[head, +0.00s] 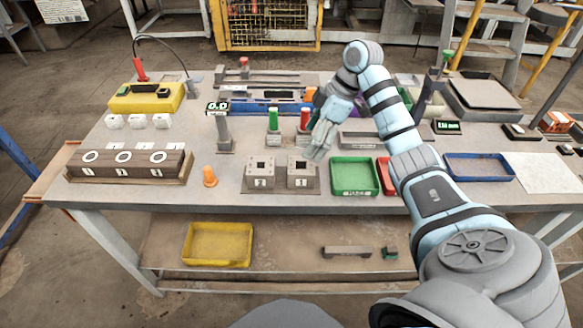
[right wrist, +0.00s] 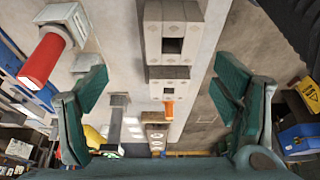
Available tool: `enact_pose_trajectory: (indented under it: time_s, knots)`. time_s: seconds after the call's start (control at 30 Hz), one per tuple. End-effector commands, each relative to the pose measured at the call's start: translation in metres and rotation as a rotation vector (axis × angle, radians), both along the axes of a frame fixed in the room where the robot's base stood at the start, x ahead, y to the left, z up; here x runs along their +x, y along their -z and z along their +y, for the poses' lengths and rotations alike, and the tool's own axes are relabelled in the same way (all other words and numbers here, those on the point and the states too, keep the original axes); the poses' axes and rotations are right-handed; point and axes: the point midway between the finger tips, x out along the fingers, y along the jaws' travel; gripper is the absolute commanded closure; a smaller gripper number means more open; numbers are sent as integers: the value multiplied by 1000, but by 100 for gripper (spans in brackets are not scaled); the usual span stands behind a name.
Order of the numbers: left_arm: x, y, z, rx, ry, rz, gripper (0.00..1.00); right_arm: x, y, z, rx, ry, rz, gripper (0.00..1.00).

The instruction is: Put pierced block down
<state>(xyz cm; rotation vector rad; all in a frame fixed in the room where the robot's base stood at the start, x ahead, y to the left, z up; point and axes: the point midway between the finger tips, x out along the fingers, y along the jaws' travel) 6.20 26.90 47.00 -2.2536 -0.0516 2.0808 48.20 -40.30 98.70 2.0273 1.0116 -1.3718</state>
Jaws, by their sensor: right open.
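Two grey pierced blocks stand side by side on a low base near the table's front edge: the left block (head: 260,173) and the right block (head: 302,173). Each has a dark square hole in its top. In the right wrist view the nearer block (right wrist: 172,20) is large and the farther block (right wrist: 168,74) is smaller. My right gripper (head: 316,150) is just behind and right of the right block. In the right wrist view its two green fingers (right wrist: 160,78) are wide apart with nothing held between them. My left gripper is not in view.
A green tray (head: 355,176) lies close on the right. Red (head: 304,118) and green (head: 273,120) cylinders stand behind the blocks. Bare table shows between cone and blocks.

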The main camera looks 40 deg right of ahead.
Motion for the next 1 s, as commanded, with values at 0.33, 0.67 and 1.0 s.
enact_pose_trajectory:
  time_s: [0.33,0.67,1.0]
  knots:
    - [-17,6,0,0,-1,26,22,19,58,20,0,0,12,18]
    - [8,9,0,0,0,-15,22,25,91,33,-1,2,11,18]
    - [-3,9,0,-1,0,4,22,24,90,32,-1,2,11,63]
